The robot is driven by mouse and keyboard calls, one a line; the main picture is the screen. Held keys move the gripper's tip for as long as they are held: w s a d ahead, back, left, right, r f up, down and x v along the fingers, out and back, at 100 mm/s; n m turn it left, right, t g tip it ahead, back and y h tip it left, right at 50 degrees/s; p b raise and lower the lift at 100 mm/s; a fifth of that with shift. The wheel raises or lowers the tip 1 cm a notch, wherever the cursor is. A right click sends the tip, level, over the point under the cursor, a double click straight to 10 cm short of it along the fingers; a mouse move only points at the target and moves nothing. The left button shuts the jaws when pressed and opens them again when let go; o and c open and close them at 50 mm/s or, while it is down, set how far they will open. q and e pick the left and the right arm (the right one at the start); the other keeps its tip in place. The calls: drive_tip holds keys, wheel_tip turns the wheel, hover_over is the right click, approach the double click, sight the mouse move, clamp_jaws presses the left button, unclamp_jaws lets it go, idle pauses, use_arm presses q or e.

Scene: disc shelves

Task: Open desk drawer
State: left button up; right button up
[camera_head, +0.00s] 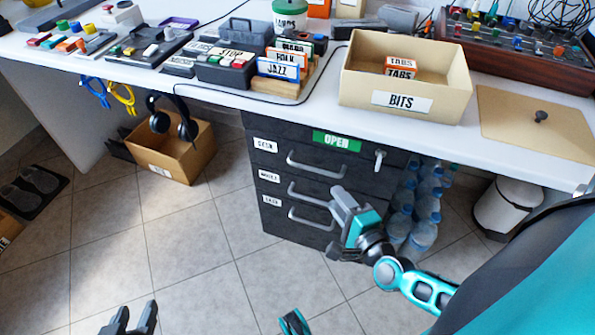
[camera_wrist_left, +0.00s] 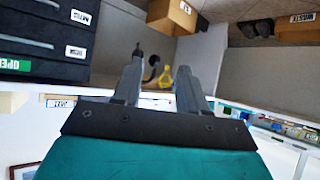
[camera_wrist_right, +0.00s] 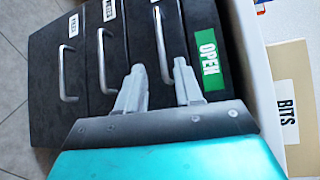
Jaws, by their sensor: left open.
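The dark drawer unit (camera_head: 285,178) stands under the white desk with three stacked drawers, all closed, each with a silver bar handle. The top drawer's label (camera_head: 265,145) seems to read DESK, and its handle (camera_head: 316,167) is clear in the head view. In the right wrist view this handle (camera_wrist_right: 161,40) lies between the fingertips in the picture; contact is not visible. My right gripper (camera_head: 334,222) is open in front of the unit. My left gripper (camera_head: 132,318) is open and empty, low at the bottom left, away from the drawers.
A green OPEN label (camera_head: 337,141) and a key (camera_head: 379,160) are on the unit's top front. Water bottles (camera_head: 425,205) and a white bin (camera_head: 507,208) stand right of it. The floor in front is clear.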

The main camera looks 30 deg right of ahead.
sight(314, 168)
drive_tip(key=w, duration=0.4)
drive_tip(key=w+f+b, duration=0.1)
drive_tip(key=w, duration=0.3)
drive_tip(key=w+d+b, duration=0.1)
drive_tip(key=w, duration=0.3)
drive_tip(key=shift+f, duration=0.4)
drive_tip(key=shift+w+b, duration=0.25)
drive_tip(key=shift+b, duration=0.05)
use_arm(q)
drive_tip(key=shift+d+f+h, duration=0.3)
drive_tip(key=shift+d+f, duration=0.2)
drive_tip(key=shift+d, duration=0.15)
drive_tip(key=shift+a+f, duration=0.1)
drive_tip(key=shift+f, duration=0.1)
use_arm(e)
clamp_jaws()
